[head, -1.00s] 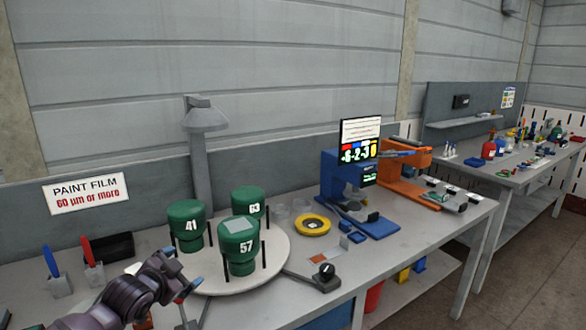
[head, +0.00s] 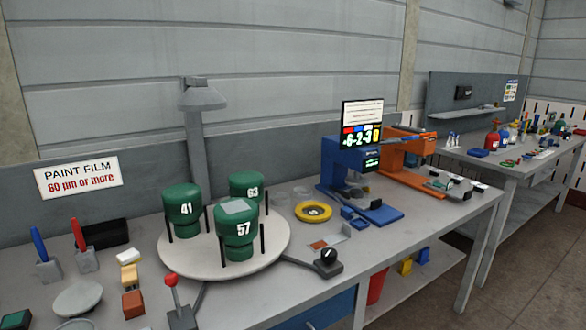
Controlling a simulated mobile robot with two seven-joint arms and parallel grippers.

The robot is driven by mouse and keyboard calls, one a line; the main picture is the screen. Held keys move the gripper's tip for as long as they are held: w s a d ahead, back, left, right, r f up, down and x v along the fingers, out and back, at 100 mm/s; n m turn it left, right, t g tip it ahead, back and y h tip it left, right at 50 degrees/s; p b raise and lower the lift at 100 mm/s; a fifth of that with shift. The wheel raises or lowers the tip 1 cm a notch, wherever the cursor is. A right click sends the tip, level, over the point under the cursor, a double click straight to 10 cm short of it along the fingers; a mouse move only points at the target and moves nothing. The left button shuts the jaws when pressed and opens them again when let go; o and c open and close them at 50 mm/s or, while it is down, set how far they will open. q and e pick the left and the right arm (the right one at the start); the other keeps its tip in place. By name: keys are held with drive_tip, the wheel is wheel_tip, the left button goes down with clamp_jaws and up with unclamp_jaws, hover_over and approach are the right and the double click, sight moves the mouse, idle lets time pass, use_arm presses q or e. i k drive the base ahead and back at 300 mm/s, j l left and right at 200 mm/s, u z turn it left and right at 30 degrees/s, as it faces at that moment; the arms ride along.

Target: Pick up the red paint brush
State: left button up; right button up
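The red paint brush (head: 78,235) stands nearly upright at the left of the bench, its red handle tilted slightly to the left. Its lower end meets a small grey block-like piece (head: 87,261); whether that is a holder or part of the brush I cannot tell. A similar brush with a blue handle (head: 39,243) stands just to its left. Nothing is touching the red handle. Neither of my grippers is in view.
In front are a grey dish (head: 78,298), small blocks (head: 133,304) and a red-knobbed lever (head: 172,285). A round turntable (head: 180,262) with green cylinders stands to the right. Air above the brushes is clear.

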sight(76, 227)
drive_tip(key=u, duration=1.3)
